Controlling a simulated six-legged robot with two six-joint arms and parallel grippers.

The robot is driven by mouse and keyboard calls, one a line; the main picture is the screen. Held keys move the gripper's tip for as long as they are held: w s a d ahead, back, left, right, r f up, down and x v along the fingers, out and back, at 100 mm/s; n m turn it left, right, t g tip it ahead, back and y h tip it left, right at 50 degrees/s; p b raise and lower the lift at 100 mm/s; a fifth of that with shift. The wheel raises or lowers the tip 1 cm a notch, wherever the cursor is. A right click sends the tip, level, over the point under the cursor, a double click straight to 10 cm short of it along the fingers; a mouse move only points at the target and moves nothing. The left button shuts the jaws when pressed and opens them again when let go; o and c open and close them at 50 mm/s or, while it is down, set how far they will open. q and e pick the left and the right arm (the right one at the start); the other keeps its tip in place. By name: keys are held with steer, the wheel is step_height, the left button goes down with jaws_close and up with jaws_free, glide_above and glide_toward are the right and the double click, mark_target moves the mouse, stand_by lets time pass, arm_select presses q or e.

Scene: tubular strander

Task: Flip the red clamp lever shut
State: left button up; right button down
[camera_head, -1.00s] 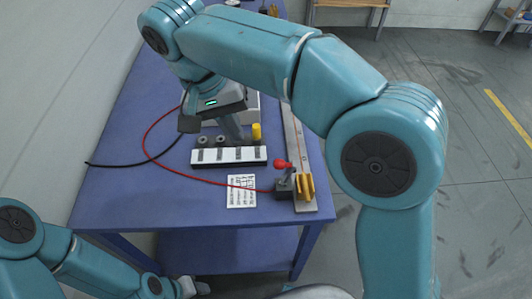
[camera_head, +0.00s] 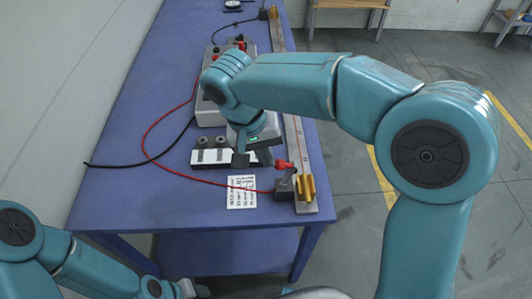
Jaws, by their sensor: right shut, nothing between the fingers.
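The red clamp lever (camera_head: 284,165) stands up from a dark clamp block (camera_head: 284,189) near the table's front right corner. A red cable runs to this block.
A yellow bracket (camera_head: 306,188) stands right of the clamp on a long metal rail (camera_head: 297,150). A white block strip (camera_head: 205,157), partly hidden by my right gripper, lies to the left. A printed card (camera_head: 242,192) lies in front. A grey box (camera_head: 210,112) stands behind.

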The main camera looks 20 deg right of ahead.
mark_target(294, 164)
steer(key=shift+d, duration=0.1)
steer(key=shift+s+d+r+y, duration=0.1)
steer(key=shift+d+y, duration=0.15)
steer(key=shift+y, duration=0.05)
steer(key=shift+d+b, duration=0.15)
steer(key=shift+b, duration=0.25)
steer(key=shift+s+d+r+t+y+b, duration=0.1)
steer(key=shift+s+d+t+y+b, duration=0.05)
steer(key=shift+d+y+b, duration=0.2)
steer(key=shift+s+d+t+y+b, duration=0.15)
steer(key=shift+d+y+b, duration=0.1)
steer(key=shift+d+y, duration=0.2)
steer(key=d+y+b, duration=0.2)
steer(key=s+d+t+y+b, duration=0.1)
steer(key=d+y+b, duration=0.1)
steer(key=shift+s+d+f, duration=0.1)
steer(key=shift+d+f, duration=0.05)
steer(key=shift+f, duration=0.05)
steer(key=s+d+f+t+y+b, duration=0.2)
steer(key=d+f+y+b, duration=0.2)
steer(key=b, duration=0.5)
steer(key=shift+d+y, duration=1.3)
steer(key=shift+y, duration=0.4)
steer(key=shift+f, duration=0.25)
